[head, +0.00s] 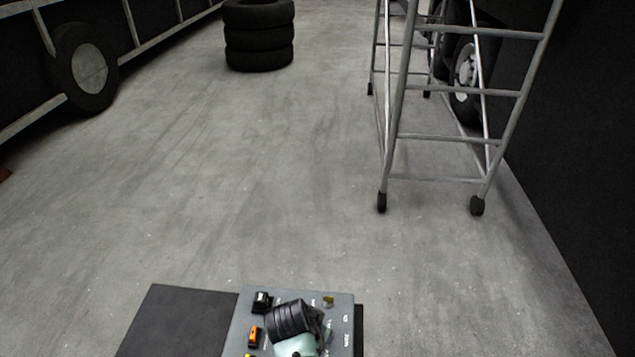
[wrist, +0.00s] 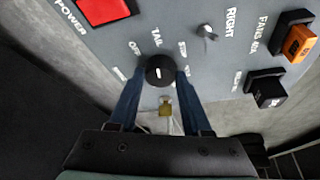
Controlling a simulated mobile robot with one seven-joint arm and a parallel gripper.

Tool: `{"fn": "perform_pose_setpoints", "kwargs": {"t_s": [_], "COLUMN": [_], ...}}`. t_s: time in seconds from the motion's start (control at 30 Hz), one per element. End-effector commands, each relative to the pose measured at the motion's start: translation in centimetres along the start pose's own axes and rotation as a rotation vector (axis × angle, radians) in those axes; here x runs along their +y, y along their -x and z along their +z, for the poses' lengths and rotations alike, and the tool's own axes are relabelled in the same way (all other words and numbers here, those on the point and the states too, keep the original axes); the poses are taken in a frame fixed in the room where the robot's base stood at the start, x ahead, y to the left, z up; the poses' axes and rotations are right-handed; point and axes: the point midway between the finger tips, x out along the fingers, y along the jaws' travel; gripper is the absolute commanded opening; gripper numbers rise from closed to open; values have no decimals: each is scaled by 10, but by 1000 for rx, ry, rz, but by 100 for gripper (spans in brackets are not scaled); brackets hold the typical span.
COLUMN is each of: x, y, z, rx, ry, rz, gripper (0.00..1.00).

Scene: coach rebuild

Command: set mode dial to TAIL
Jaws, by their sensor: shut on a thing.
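The mode dial (wrist: 160,71) is a round black knob on the grey control panel (wrist: 215,75), with labels around its upper side. TAIL is printed above it and STOP to the upper right. A short white mark on the knob runs roughly up and down in the picture, in line with TAIL; its exact aim is hard to tell. My gripper (wrist: 162,82) is shut on the dial, with one blue finger on each side. In the head view my black wrist hides the dial on the panel (head: 346,305).
Close to the dial are a red power button (wrist: 103,10), a small lever (wrist: 207,31) by RIGHT, an orange rocker (wrist: 299,43), a black rocker (wrist: 268,90) and a brass-coloured part (wrist: 165,107). Beyond the panel stand tyres (head: 259,38) and a wheeled metal ladder (head: 389,140) on open floor.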

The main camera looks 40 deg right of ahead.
Motion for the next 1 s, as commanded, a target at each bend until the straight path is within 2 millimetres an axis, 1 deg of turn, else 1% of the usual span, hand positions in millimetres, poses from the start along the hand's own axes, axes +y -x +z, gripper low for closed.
{"fn": "perform_pose_setpoints", "kwargs": {"t_s": [0.3,0.73,0.77,0.8,0.9,1.0], "x": [-1,0,0,0,0,0], "y": [0,0,0,0,0,0], "z": [-1,-1,-1,-1,-1,-1], "rx": [2,2,2,2,2,1], "ry": [-78,-84,-84,-84,-83,-83], "rz": [30,33,33,33,33,33], "gripper": [0,0,54,61,78,78]}}
